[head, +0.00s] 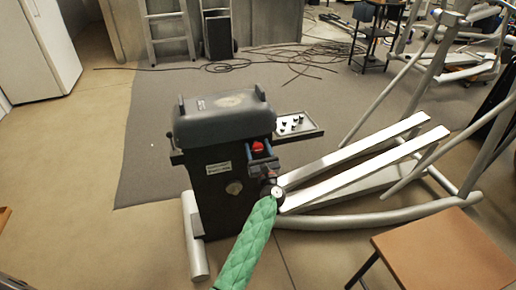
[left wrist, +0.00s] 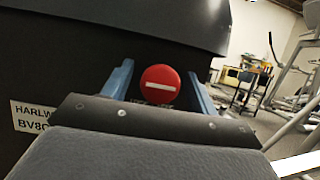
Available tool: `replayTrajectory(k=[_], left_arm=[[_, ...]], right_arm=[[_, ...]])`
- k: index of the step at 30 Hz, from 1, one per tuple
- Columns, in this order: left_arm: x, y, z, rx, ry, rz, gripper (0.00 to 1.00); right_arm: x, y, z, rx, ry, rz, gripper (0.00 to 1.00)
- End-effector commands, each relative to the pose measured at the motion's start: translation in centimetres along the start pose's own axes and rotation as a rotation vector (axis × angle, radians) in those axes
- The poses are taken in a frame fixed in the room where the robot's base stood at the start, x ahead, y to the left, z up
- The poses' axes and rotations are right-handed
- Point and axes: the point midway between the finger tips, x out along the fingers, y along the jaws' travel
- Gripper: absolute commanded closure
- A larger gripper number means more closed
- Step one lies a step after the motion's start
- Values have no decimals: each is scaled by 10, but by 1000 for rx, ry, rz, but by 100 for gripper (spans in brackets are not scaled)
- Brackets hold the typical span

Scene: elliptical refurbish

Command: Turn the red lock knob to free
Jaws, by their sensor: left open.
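The red lock knob (head: 257,146) is on the side of the black machine housing (head: 215,180). In the left wrist view the knob (left wrist: 160,84) is a round red disc with a white bar that lies about level. My left gripper (head: 259,151) is open, with its blue fingers apart. In the left wrist view the fingers (left wrist: 160,74) stand one on each side of the knob, with a visible gap on both sides. Whether the tips reach as deep as the knob I cannot tell. My right gripper is in neither view.
A grey tray with small dark parts (head: 297,125) sticks out right of the housing. Pale rails (head: 350,165) run to the right from the machine. A wooden-topped table (head: 445,250) stands at the lower right. Cables (head: 290,60) lie on the floor behind.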

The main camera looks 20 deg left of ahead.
Motion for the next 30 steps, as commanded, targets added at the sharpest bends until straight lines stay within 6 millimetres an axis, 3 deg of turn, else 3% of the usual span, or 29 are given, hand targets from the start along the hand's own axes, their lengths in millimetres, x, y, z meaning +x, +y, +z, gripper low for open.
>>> replayTrajectory(k=[6,13,23,30], left_arm=[[0,0,0,1,0,0,41],[0,0,0,1,0,0,84],[0,0,1,35,0,-14,85],[0,1,2,158,2,-65,85]], right_arm=[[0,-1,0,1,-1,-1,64],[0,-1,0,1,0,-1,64],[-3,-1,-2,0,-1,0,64],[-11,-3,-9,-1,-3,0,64]])
